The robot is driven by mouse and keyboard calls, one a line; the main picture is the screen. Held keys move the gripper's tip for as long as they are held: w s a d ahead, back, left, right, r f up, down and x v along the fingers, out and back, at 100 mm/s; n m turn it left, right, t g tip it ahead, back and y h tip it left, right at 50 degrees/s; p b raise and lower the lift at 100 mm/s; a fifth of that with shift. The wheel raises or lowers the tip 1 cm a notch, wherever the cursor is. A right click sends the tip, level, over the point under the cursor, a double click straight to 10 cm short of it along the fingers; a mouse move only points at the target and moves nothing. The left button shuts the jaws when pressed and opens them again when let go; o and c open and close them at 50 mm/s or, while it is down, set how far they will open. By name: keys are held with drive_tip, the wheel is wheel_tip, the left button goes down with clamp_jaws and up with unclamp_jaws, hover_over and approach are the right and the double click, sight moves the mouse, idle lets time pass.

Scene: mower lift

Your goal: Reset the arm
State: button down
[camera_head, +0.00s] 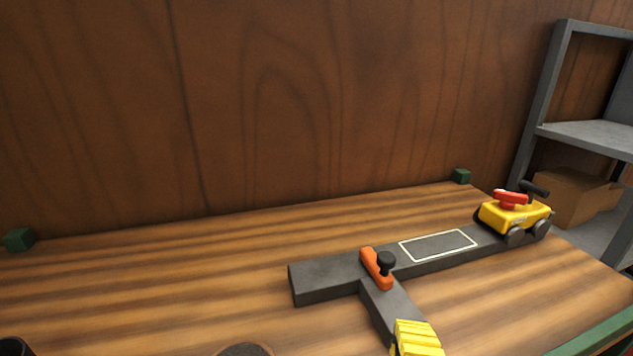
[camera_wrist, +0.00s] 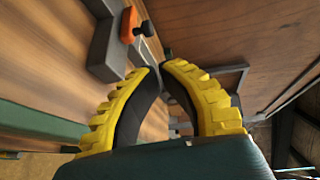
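My gripper (camera_head: 415,338) shows at the bottom edge of the head view as a ribbed yellow finger by the near end of the dark branch. In the wrist view its two curved yellow fingers with black pads (camera_wrist: 160,67) come together at the tips, with nothing seen between them. An orange lever with a black knob (camera_head: 374,267) sits where the dark T-shaped track (camera_head: 325,280) branches, apart from my gripper. The lever also shows at the top of the wrist view (camera_wrist: 128,24).
A yellow toy mower with a red top (camera_head: 515,216) stands at the track's right end, beyond a white-outlined rectangle (camera_head: 438,245). Green blocks (camera_head: 18,240) mark the table's back corners. A grey shelf (camera_head: 585,135) and cardboard box (camera_head: 568,198) stand right. The table's left side is largely clear.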

drive_tip(key=a+r+n+t+y+p, duration=0.1)
drive_tip(key=r+n+t+y+p, duration=0.1)
drive_tip(key=r+n, duration=0.5)
drive_tip(key=a+r+n+t+y+p, duration=0.1)
drive_tip(key=r+n+t+p, duration=0.3)
drive_tip(key=n, duration=0.9)
wheel_tip(320, 180, up, 3)
drive_tip(key=shift+w+a+n+y, duration=0.3)
drive_tip(key=shift+a+y, duration=0.1)
drive_tip(key=shift+a, duration=0.4)
